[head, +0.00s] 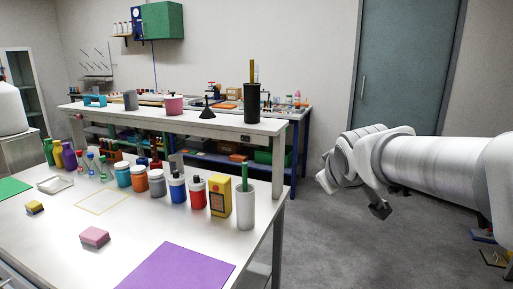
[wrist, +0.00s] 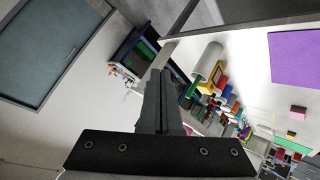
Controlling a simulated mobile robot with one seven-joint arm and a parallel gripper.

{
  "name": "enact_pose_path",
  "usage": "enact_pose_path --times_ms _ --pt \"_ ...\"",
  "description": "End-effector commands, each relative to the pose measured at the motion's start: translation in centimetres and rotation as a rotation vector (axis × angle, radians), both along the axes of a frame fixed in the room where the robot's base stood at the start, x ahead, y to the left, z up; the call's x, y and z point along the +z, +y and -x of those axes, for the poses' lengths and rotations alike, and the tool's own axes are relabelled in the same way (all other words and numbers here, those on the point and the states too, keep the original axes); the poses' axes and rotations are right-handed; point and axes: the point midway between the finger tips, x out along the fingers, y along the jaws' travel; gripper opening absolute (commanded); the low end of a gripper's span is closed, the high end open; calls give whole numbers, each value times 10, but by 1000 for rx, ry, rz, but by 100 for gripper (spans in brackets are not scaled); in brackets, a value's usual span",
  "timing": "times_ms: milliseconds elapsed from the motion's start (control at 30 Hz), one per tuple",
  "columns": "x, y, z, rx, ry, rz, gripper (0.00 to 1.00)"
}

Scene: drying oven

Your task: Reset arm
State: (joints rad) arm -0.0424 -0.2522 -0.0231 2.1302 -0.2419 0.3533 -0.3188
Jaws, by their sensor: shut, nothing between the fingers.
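My arm reaches in from the right of the head view, over the floor and clear of the tables. My gripper (head: 380,209) hangs at its end, shut and empty. In the wrist view my gripper (wrist: 160,75) shows as dark fingers pressed together, with nothing between them. The wrist view is tilted strongly.
The white table (head: 140,225) at the left holds several bottles and jars, a white cup (head: 246,208), a pink sponge (head: 95,237) and a purple sheet (head: 178,267). A second bench (head: 190,122) stands behind. A grey door (head: 405,70) is at the back. Floor between is free.

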Motion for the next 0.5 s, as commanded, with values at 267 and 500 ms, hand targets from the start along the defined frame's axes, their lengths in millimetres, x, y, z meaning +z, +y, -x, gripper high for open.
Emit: enact_pose_path --times_ms 267,500 --pt "-45 -1 135 -226 220 -246 0" --pt "-87 9 226 -374 385 -401 0"
